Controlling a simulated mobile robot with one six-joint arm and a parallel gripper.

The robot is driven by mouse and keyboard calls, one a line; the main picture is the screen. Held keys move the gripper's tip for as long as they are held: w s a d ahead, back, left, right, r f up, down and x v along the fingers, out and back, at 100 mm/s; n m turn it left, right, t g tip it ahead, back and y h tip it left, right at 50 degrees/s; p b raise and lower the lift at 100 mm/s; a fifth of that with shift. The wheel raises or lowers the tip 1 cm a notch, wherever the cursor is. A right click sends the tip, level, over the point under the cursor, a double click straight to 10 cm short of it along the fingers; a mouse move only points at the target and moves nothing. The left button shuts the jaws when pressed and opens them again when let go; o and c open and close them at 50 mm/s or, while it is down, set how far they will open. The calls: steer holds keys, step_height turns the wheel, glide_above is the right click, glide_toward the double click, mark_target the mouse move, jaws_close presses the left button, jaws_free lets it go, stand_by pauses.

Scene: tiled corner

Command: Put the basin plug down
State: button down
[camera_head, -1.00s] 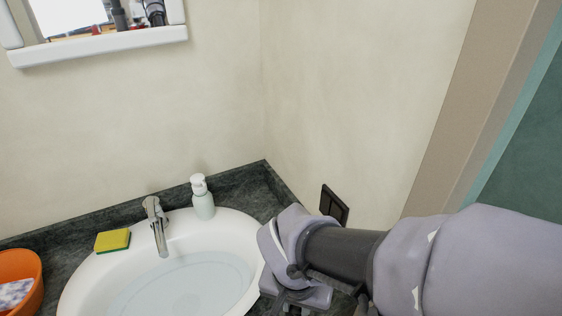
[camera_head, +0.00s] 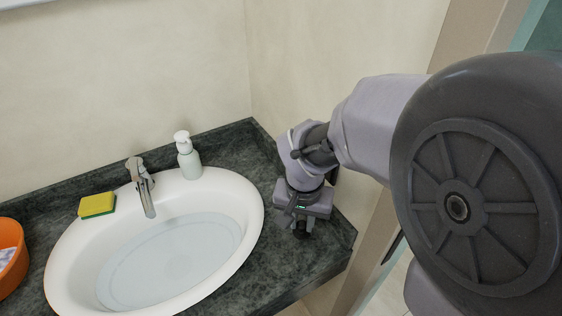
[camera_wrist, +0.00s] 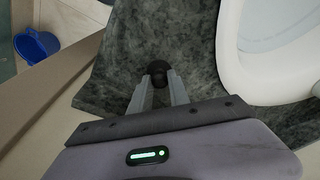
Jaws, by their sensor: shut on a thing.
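My gripper (camera_head: 303,228) is over the dark counter, to the right of the basin. In the wrist view its two pale fingers (camera_wrist: 158,86) are shut on a small black round thing, the basin plug (camera_wrist: 158,68). The plug is close to the dark stone counter (camera_wrist: 185,30); I cannot tell whether it touches it. The white oval basin (camera_head: 255,215) holds water and stands left of my gripper. Most of the plug is hidden by my gripper in the head view.
A tap (camera_head: 142,186), a soap dispenser (camera_head: 187,156) and a yellow-green sponge (camera_head: 97,205) stand behind the basin. An orange bowl (camera_head: 12,262) is at far left. The counter's edge is close on the right. A blue bucket (camera_wrist: 36,45) is on the floor beyond it.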

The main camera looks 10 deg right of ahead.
steer(key=c, duration=1.2)
jaws_free()
steer(key=shift+c, duration=0.2)
step_height(320, 180, up, 12)
steer(key=s+p, duration=0.2)
steer(key=p, duration=0.4)
steer(key=s+a+r+t+y, duration=0.1)
steer(key=s+a+r+t, duration=0.1)
steer(key=s, duration=0.3)
steer(key=s+a+r+n+t+y, duration=0.1)
steer(key=s+a+r+t, duration=0.1)
steer(key=s+r, duration=0.2)
steer(key=shift+s+y, duration=0.4)
steer(key=shift+s, duration=0.45)
steer(key=shift+r, duration=0.1)
